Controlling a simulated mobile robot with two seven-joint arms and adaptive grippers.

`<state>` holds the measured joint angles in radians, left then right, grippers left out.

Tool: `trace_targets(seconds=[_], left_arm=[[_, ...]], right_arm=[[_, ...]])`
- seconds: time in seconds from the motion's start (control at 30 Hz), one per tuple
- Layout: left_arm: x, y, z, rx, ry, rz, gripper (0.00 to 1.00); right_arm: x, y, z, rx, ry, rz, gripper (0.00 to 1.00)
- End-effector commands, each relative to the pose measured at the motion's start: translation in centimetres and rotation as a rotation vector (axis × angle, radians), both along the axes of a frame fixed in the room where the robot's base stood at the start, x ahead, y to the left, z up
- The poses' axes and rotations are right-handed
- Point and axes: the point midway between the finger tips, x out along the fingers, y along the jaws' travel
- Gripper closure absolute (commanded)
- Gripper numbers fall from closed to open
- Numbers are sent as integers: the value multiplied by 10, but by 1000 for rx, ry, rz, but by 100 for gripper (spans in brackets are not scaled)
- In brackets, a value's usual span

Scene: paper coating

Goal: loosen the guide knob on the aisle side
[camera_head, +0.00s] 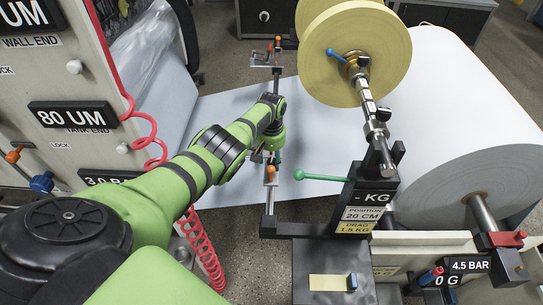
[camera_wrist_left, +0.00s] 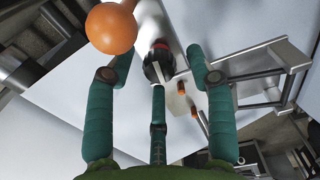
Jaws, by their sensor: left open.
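A guide rail runs front to back over the white paper web. One orange knob (camera_head: 270,172) stands at its near end and another orange knob (camera_head: 277,41) at its far end. My left gripper (camera_head: 268,154) is just behind the near knob, pointing down, its fingers partly hidden by the wrist. My right gripper is out of view.
A green-knobbed lever (camera_head: 299,175) sticks out right of the gripper, from the black post with the KG sign (camera_head: 374,196). The yellow roll (camera_head: 372,45) and large paper roll (camera_head: 460,125) stand right. A labelled panel (camera_head: 75,115) and red coiled hose (camera_head: 155,145) are left.

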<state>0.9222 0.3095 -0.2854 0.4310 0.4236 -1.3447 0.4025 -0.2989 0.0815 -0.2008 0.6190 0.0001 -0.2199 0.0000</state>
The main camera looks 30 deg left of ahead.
Motion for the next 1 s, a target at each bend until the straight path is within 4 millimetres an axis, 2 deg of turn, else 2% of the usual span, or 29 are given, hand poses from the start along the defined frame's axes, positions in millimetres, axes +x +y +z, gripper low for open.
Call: trace_targets(seconds=[0.17,0.37,0.7,0.83,1.0], left_arm=[[1,0,6,-1,-3,0,46],[1,1,26,1,-3,-1,46],[1,1,94,0,-4,0,46],[1,0,111,0,-2,0,46],[0,0,120,0,0,1,46]], right_arm=[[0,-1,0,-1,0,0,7],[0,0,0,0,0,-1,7],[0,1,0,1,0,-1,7],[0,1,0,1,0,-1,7],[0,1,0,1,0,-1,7]])
